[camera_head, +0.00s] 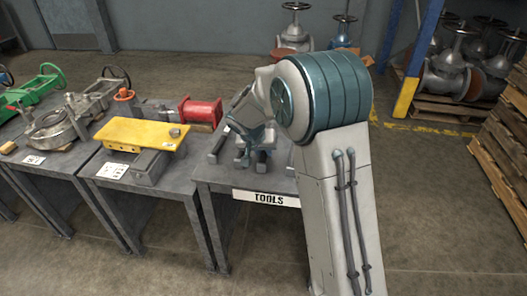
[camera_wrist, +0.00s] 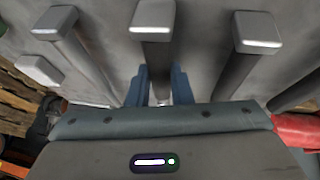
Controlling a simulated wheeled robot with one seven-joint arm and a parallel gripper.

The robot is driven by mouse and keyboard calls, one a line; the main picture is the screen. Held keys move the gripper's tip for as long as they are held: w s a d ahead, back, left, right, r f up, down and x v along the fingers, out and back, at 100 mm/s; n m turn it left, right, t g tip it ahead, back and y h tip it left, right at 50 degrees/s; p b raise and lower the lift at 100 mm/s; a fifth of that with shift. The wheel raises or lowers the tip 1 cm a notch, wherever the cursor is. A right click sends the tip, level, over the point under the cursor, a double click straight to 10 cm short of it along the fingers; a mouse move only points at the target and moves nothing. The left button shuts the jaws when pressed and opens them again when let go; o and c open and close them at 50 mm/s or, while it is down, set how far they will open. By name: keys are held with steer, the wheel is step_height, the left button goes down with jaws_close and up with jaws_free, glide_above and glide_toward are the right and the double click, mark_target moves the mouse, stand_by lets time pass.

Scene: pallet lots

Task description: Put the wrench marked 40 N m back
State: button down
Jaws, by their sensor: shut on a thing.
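My gripper (camera_wrist: 161,85) has its blue fingers on either side of the middle one of several grey bar-shaped tools, shut on it. This wrench (camera_wrist: 155,55) has a pale, blocky end; no 40 N m marking is readable. Similar bars lie to its left (camera_wrist: 65,40) and right (camera_wrist: 245,50), apart from the fingers. In the head view my gripper (camera_head: 252,150) is low over the table signed TOOLS (camera_head: 225,182). My arm hides much of that table and the held wrench's far part.
Left of the tools table stands a table with a yellow plate (camera_head: 130,132) and a red cylinder (camera_head: 203,111). Further left is a table with a large metal valve (camera_head: 68,122). Stacked pallets (camera_head: 503,150) stand at the right. The floor in front is clear.

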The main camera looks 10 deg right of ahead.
steer(key=c, duration=1.2)
jaws_free()
steer(key=p+v, duration=0.1)
steer(key=v, duration=1.2)
steer(key=shift+r+p, duration=0.4)
steer(key=s+d+r+n+y+p, duration=0.1)
steer(key=s+d+r+p, duration=0.2)
steer(key=s, duration=0.6)
steer(key=s+d+r+n+g+y+p, duration=0.1)
steer(key=s+d+r+p, duration=0.2)
steer(key=s+r+p, duration=0.4)
steer(key=s+d+r+n+y+p, duration=0.1)
steer(key=s+d+r+p, duration=0.2)
steer(key=s+r+p, duration=0.3)
steer(key=s, duration=0.4)
steer(key=shift+s+d+g+y, duration=0.2)
steer(key=shift+s+g+y, duration=0.1)
steer(key=shift+s, duration=0.1)
